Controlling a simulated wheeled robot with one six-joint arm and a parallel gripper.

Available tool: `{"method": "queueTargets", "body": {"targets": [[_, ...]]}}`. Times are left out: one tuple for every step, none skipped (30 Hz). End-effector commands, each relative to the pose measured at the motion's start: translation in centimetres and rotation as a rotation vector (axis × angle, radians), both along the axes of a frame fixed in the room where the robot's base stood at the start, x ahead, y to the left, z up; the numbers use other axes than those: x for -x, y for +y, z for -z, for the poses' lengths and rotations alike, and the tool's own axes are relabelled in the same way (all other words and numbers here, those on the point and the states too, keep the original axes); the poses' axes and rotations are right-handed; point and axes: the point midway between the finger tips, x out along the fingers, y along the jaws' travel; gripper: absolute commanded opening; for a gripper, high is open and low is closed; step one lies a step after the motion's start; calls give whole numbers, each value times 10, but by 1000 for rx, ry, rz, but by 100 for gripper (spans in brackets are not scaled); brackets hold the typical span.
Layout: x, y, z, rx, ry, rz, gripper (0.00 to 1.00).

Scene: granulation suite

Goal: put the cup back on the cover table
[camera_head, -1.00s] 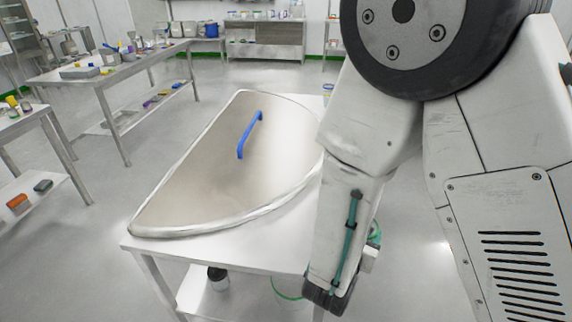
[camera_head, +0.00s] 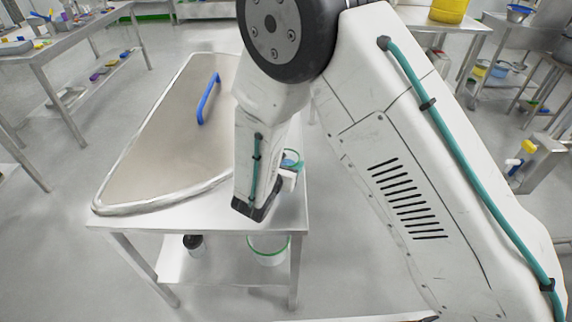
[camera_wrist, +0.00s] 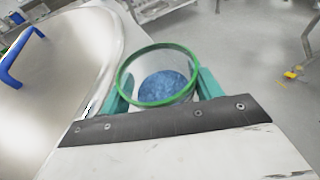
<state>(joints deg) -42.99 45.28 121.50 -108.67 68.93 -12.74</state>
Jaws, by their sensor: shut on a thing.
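The cup (camera_wrist: 158,62) has a green rim, pale walls and blue granular contents. My gripper (camera_wrist: 160,95) is shut on it, with one teal finger on each side. In the head view the cup (camera_head: 292,158) shows partly behind my wrist, upright near the right side of the cover table (camera_head: 235,213). I cannot tell whether its base touches the table. A half-moon metal cover (camera_head: 165,140) with a blue handle (camera_head: 207,98) lies on the table, left of the cup.
A white bucket with a green rim (camera_head: 268,254) and a dark-topped container (camera_head: 193,244) stand on the lower shelf. Another bench (camera_head: 95,38) is at the left. A table with a yellow bucket (camera_head: 448,10) is at the back right. The floor between is clear.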

Motion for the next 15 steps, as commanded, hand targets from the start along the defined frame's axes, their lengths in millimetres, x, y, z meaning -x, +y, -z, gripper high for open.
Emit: {"method": "queueTargets", "body": {"targets": [[0,0,5,0,0,0,35],[0,0,6,0,-1,0,35],[0,0,6,-2,-2,0,35],[0,0,6,-2,-2,0,35],[0,0,6,-2,-2,0,35],[0,0,6,-2,-2,0,35],[0,0,6,-2,-2,0,35],[0,0,6,-2,-2,0,35],[0,0,6,-2,-2,0,35],[0,0,7,-1,-1,-1,35],[0,0,8,-1,-1,-1,35],[0,0,9,-1,-1,-1,35],[0,0,9,-1,-1,-1,69],[0,0,9,-1,-1,-1,78],[0,0,9,-1,-1,-1,86]]}}
